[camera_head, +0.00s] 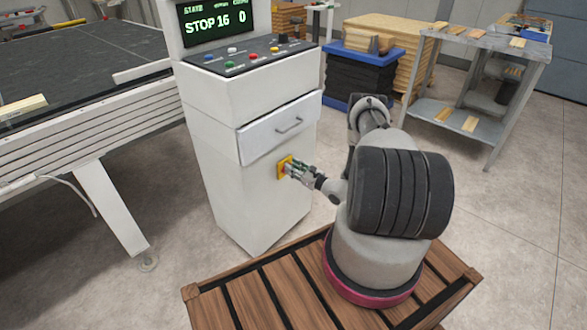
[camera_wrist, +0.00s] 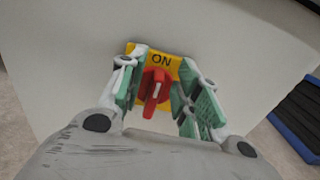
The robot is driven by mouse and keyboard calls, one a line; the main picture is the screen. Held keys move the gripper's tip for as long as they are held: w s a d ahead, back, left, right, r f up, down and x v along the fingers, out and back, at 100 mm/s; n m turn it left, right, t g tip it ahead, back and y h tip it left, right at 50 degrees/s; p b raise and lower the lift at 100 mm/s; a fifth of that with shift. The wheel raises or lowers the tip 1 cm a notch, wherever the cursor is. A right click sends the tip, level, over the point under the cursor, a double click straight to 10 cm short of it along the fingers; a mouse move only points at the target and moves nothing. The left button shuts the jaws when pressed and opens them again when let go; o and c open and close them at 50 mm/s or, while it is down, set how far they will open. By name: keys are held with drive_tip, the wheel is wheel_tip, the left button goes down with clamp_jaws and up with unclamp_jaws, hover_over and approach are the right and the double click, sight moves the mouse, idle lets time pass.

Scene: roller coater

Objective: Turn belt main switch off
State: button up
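The belt main switch is a red rotary knob (camera_wrist: 156,88) on a yellow plate (camera_wrist: 134,48) marked "ON" at the top. The knob's white mark points roughly up and down, tilted slightly. The yellow plate (camera_head: 282,167) also shows on the front of the white cabinet in the head view, below the drawer. My gripper (camera_wrist: 157,95) is open, with one green-padded finger on each side of the knob. Gaps show between the pads and the knob. In the head view my gripper (camera_head: 293,170) is at the plate and hides most of the knob.
The white cabinet (camera_head: 245,205) carries a sloped button panel (camera_head: 245,58), a display (camera_head: 212,18) reading "STOP 16 0" and a drawer (camera_head: 281,127). A conveyor (camera_head: 80,90) stands at left. A blue-topped crate (camera_head: 358,75) and a metal table (camera_head: 480,85) stand behind.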

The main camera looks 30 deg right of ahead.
clamp_jaws()
drive_tip(key=shift+a, duration=0.1)
idle(0.3)
drive_tip(key=n, duration=0.2)
drive_tip(key=a+n, duration=0.1)
drive_tip(key=n, duration=0.4)
drive_tip(key=shift+s+a+f, duration=0.25)
drive_tip(key=shift+s+f, duration=0.05)
drive_tip(key=n, duration=0.4)
drive_tip(key=f+n, duration=0.1)
drive_tip(key=shift+s+a+n, duration=0.15)
drive_tip(key=shift+a+n, duration=0.25)
drive_tip(key=shift+a+f+n, duration=0.1)
drive_tip(key=shift+f+n, duration=0.25)
drive_tip(key=shift+n, duration=0.95)
drive_tip(key=shift+a+f+n, duration=0.1)
drive_tip(key=shift+f+n, duration=0.2)
drive_tip(key=shift+n, duration=1)
drive_tip(key=shift+s, duration=0.1)
